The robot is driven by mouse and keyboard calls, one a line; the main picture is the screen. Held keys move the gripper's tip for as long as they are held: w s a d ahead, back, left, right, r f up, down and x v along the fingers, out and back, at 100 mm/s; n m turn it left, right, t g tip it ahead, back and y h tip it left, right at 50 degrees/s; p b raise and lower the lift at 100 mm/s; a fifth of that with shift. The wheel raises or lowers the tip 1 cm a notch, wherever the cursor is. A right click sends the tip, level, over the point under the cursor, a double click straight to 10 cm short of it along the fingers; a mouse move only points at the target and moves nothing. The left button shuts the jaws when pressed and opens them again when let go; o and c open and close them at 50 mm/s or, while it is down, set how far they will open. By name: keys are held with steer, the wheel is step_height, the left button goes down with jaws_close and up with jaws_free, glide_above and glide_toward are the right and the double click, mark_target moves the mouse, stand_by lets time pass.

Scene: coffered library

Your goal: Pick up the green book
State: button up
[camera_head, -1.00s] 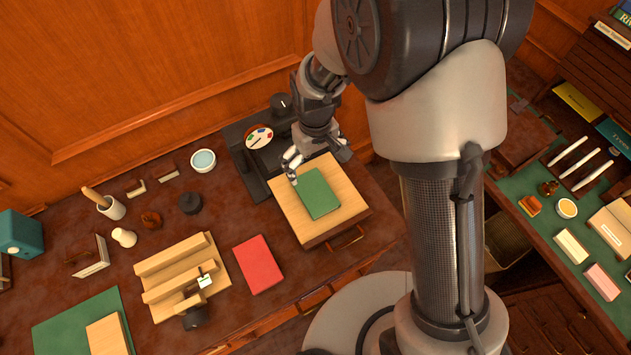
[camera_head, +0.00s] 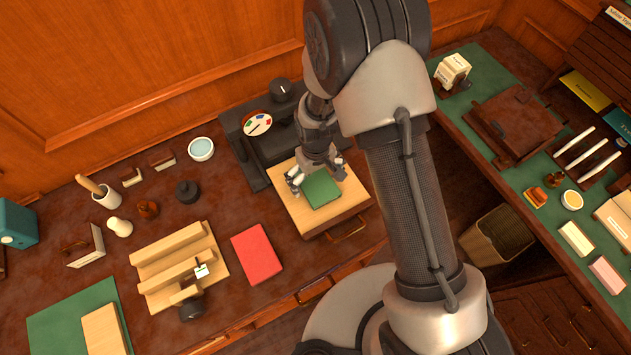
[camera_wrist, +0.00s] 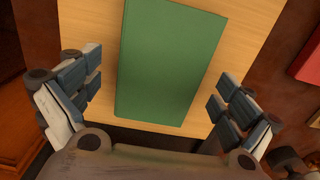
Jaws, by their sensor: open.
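The green book (camera_head: 321,190) lies flat on a light wooden board (camera_head: 292,212) on the desk. In the wrist view the green book (camera_wrist: 168,62) fills the middle, with the pale board (camera_wrist: 245,50) around it. My gripper (camera_head: 315,180) is just above the book in the head view. In the wrist view my gripper (camera_wrist: 160,95) is open, with one finger pad on each side of the book and nothing between them in contact. The gap between the fingers and the book's height is hard to judge. My gripper and arm hide the book's upper edge in the head view.
A red book (camera_head: 257,254) lies left of the board. A wooden book rack (camera_head: 178,262) stands further left. A black stand with a colored dial (camera_head: 257,123) is behind the board. A green-topped side desk (camera_head: 480,70) is at right, with a bin (camera_head: 497,237) below.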

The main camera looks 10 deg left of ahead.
steer(key=shift+c, duration=0.2)
steer(key=c, duration=1.2)
steer(key=shift+o, duration=0.2)
